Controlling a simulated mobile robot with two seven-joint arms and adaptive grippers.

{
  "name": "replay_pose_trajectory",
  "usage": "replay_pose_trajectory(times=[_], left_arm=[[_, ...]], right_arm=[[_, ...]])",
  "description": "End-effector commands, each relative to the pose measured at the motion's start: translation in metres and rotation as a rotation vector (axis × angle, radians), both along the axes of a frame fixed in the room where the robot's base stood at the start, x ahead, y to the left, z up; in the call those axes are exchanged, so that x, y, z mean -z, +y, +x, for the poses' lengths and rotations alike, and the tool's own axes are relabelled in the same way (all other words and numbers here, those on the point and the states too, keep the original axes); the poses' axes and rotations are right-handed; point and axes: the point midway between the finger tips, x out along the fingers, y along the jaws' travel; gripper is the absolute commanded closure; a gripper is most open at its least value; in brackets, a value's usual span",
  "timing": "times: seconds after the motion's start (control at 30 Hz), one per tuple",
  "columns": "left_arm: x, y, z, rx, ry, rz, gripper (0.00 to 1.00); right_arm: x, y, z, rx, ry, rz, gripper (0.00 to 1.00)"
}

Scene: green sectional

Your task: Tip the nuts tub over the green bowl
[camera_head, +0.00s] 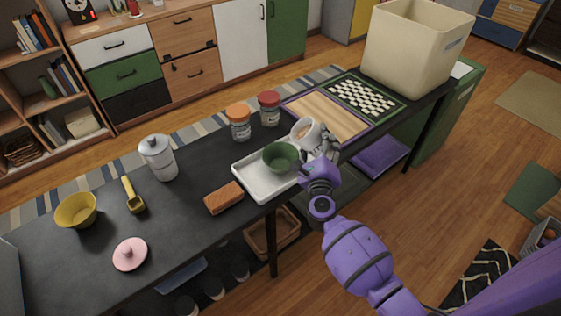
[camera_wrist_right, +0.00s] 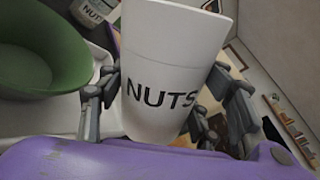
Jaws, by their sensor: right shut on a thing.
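The nuts tub (camera_head: 304,129) is a white cup-like tub with "NUTS" in dark letters, best seen in the right wrist view (camera_wrist_right: 165,75). My right gripper (camera_head: 322,148) is shut on it, with fingers on both sides of the tub. In the head view the tub is tilted, its mouth up and toward the left, just behind and right of the green bowl. The green bowl (camera_head: 281,157) stands upright on a white tray (camera_head: 255,184). It also shows at the left of the right wrist view (camera_wrist_right: 40,60). The tub's contents cannot be made out. My left gripper is not in view.
An orange-lidded jar (camera_head: 239,123) and a red-lidded jar (camera_head: 269,108) stand behind the tray. A brown block (camera_head: 224,198) lies left of it. A white canister (camera_head: 158,158), yellow scoop (camera_head: 132,196), yellow bowl (camera_head: 76,211) and pink lid (camera_head: 130,254) are farther left.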

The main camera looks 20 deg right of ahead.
Motion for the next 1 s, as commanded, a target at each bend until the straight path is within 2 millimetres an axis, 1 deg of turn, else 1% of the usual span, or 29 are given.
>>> replay_pose_trajectory(times=[0.2,0.5,0.8,1.0], left_arm=[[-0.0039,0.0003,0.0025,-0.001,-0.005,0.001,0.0],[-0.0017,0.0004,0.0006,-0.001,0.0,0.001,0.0],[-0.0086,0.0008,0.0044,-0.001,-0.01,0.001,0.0],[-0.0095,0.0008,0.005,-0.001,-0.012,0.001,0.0]], right_arm=[[0.0,-0.0016,0.0,0.0,0.02,-0.066,0.78],[0.0013,-0.0016,-0.0004,0.0,0.023,-0.073,0.78],[0.0016,-0.0031,-0.0006,0.0,0.048,-0.144,0.78],[0.0029,-0.0031,-0.001,0.0,0.049,-0.147,0.78]])
